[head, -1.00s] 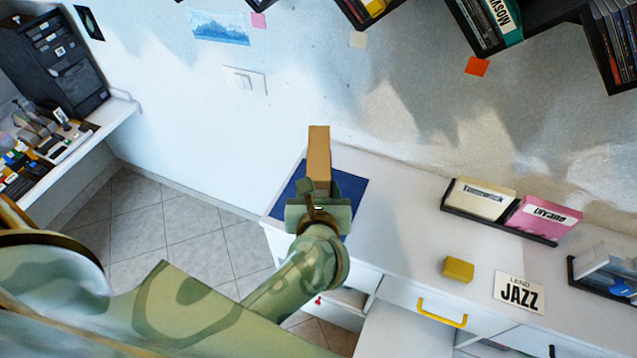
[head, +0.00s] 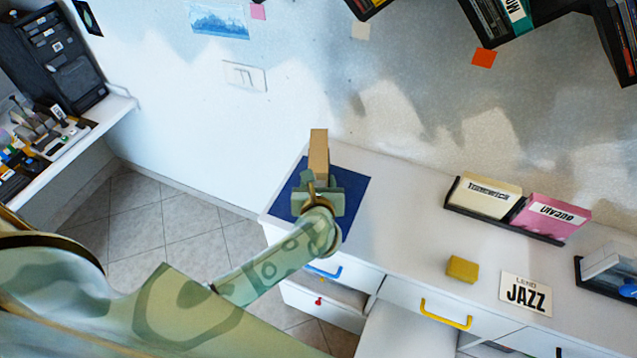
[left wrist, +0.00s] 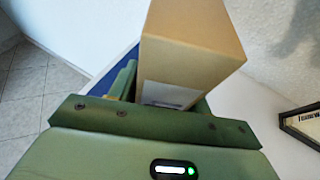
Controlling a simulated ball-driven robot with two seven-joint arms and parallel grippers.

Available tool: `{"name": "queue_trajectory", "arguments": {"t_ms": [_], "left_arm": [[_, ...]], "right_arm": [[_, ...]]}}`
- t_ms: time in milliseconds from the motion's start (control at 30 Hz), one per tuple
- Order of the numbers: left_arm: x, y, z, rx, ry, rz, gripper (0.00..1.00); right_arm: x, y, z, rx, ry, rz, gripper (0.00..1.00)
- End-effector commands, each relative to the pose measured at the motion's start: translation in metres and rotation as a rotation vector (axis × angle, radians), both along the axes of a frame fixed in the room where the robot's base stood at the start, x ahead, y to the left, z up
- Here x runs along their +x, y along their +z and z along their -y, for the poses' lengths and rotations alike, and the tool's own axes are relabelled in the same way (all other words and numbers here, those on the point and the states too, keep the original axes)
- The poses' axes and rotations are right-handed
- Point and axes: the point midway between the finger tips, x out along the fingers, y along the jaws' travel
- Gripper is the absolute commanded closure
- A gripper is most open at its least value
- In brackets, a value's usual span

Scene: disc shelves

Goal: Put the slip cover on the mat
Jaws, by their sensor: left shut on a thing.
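The slip cover (head: 318,153) is a tan, box-like sleeve. It stands upright in my left gripper (head: 318,184), over the blue mat (head: 352,203) at the left end of the white counter. In the left wrist view the slip cover (left wrist: 190,50) rises from between the green jaws (left wrist: 150,98), which are shut on it. A strip of the blue mat (left wrist: 112,72) shows behind it there. The cover's lower end is hidden by the gripper, so I cannot tell whether it touches the mat. My right gripper is not in view.
On the counter (head: 400,222) to the right stand a black rack (head: 505,224) with cream and pink cases, a yellow block (head: 462,269) and a JAZZ card (head: 526,293). The wall is behind. Drawers with blue, red and yellow handles are below. Counter between mat and rack is clear.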

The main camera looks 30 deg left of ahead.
Motion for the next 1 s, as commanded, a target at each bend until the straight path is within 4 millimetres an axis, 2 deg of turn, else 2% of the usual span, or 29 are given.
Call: {"name": "queue_trajectory", "arguments": {"t_ms": [267,300,333,367,700,867,1000], "left_arm": [[0.000,-0.003,0.000,0.001,0.000,0.002,0.86],[0.000,-0.002,0.000,0.000,0.000,0.000,0.40],[0.000,-0.002,0.000,0.000,0.000,0.000,0.32],[0.000,-0.002,0.000,0.000,0.000,0.000,0.29],[0.000,0.004,0.000,0.000,0.000,0.001,0.29],[-0.025,0.013,0.013,-0.004,-0.001,-0.002,0.29],[-0.054,0.026,0.026,-0.004,0.000,-0.001,0.29]], "right_arm": [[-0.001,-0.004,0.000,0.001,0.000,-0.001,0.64],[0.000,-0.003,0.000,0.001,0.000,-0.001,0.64],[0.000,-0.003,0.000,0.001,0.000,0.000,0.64],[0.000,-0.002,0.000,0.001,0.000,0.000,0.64],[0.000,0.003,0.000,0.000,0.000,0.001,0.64],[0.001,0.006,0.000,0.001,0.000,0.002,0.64],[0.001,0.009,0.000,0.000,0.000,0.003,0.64]]}}
